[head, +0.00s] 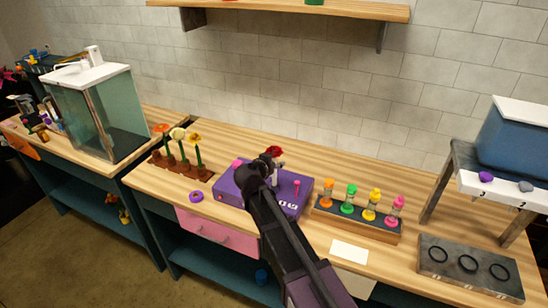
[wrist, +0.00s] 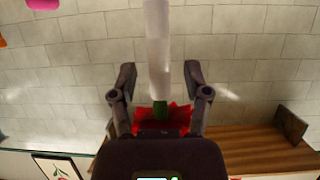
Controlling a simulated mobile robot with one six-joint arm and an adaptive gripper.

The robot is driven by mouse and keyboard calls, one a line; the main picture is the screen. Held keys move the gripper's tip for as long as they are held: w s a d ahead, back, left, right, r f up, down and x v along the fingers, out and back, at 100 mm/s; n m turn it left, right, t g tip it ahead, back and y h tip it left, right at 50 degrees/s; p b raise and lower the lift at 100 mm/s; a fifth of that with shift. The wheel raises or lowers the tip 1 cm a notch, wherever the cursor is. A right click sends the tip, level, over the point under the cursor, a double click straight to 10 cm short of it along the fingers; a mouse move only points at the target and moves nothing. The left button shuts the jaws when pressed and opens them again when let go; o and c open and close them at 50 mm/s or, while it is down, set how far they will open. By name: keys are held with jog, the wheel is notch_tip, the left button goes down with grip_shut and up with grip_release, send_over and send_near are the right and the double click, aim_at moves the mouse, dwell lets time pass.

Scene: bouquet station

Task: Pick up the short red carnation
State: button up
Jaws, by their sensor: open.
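The red carnation (head: 275,150) shows at the end of my arm, above the purple box (head: 240,196). In the wrist view its red petals (wrist: 180,119) lie close to my gripper's body, partly hidden by it. A short green stem piece (wrist: 160,109) runs from the petals into a white tube-like part (wrist: 158,45). My gripper (wrist: 160,74) is open, with one finger on each side of the white part and a visible gap to both. In the head view my gripper (head: 272,162) partly hides the flower and what is under it.
Several flowers stand in a brown holder (head: 180,168) at left. A dark rack (head: 358,222) with coloured bottles is right of the purple box. A purple ring (head: 196,196) and a white card (head: 349,251) lie on the wooden counter. A wall shelf (head: 290,8) is above.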

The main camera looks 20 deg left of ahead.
aim_at(274, 153)
dwell(0.4)
grip_shut()
jog(key=shift+r, duration=0.15)
notch_tip(274, 153, up, 3)
jog(key=p, duration=0.3)
jog(key=shift+r+p, duration=0.2)
jog(key=shift+p, duration=0.15)
jog(key=s+d, duration=0.3)
jog(key=s, duration=0.4)
jog(key=s+d+r+p, duration=0.1)
jog(key=s+d, duration=0.2)
jog(key=s, duration=0.4)
jog(key=shift+s+d+r, duration=0.15)
jog(key=shift+s+d, duration=0.15)
jog(key=shift+s, duration=0.05)
jog(key=shift+r+p, duration=0.1)
jog(key=shift+p, duration=0.2)
